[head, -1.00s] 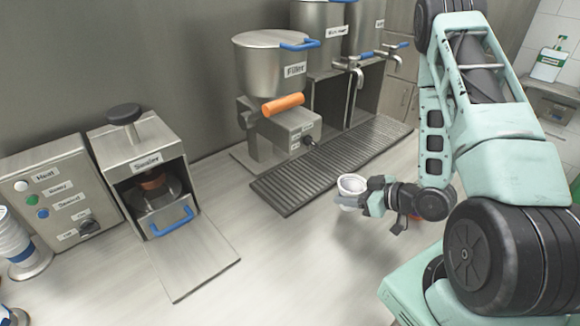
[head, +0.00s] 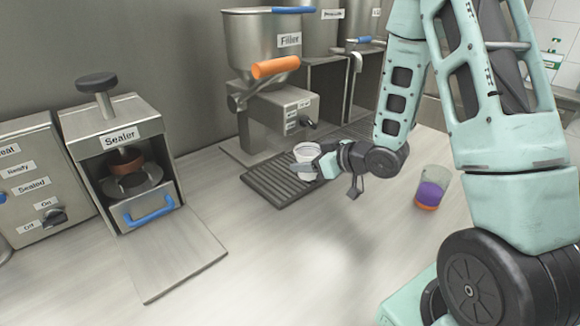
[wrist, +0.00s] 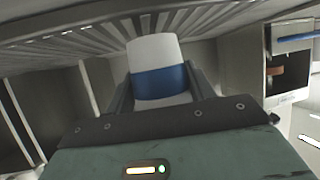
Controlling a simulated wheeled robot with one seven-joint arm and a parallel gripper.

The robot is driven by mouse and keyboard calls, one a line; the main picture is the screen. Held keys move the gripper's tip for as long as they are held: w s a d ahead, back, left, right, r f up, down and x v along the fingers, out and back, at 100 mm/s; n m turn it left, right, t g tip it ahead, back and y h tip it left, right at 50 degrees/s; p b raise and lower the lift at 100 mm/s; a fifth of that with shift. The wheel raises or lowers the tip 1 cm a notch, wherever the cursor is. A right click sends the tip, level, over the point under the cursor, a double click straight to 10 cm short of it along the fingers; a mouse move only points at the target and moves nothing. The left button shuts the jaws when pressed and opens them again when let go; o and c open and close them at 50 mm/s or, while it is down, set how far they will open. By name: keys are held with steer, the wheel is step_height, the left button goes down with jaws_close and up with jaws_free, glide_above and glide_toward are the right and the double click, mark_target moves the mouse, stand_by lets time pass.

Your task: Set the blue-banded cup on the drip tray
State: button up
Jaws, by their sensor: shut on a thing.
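The white cup (head: 306,152) is held in my gripper (head: 312,170), in front of the filler. In the wrist view the cup (wrist: 157,55) shows its blue band, with a finger on each side of it. The drip tray (head: 268,188) is a dark ribbed tray on the counter below the filler. In the head view the cup overlaps the tray's right part. In the wrist view the tray's slats (wrist: 75,30) pass beyond the cup's end. I cannot tell whether the cup touches the tray. My arm hides the tray's right side.
The filler (head: 262,60) with its orange handle (head: 275,67) stands just behind the tray. The sealer (head: 125,150) is at left with its flap (head: 170,255) down. A clear cup with purple contents (head: 431,190) stands right of my gripper. The front counter is clear.

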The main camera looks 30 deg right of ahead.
steer(key=shift+w+a+r, duration=0.1)
steer(key=shift+w+a, duration=0.15)
steer(key=shift+w, duration=0.3)
steer(key=shift+w+a, duration=0.2)
steer(key=shift+w, duration=0.35)
steer(key=x, duration=0.1)
steer(key=p+x, duration=0.1)
steer(key=x, duration=0.1)
steer(key=shift+w+a+r, duration=0.2)
steer(key=shift+w+r, duration=0.1)
steer(key=shift+f, duration=0.4)
steer(key=shift+f, duration=0.25)
steer(key=o, duration=1)
steer(key=shift+c, duration=0.2)
steer(key=shift+r, duration=0.15)
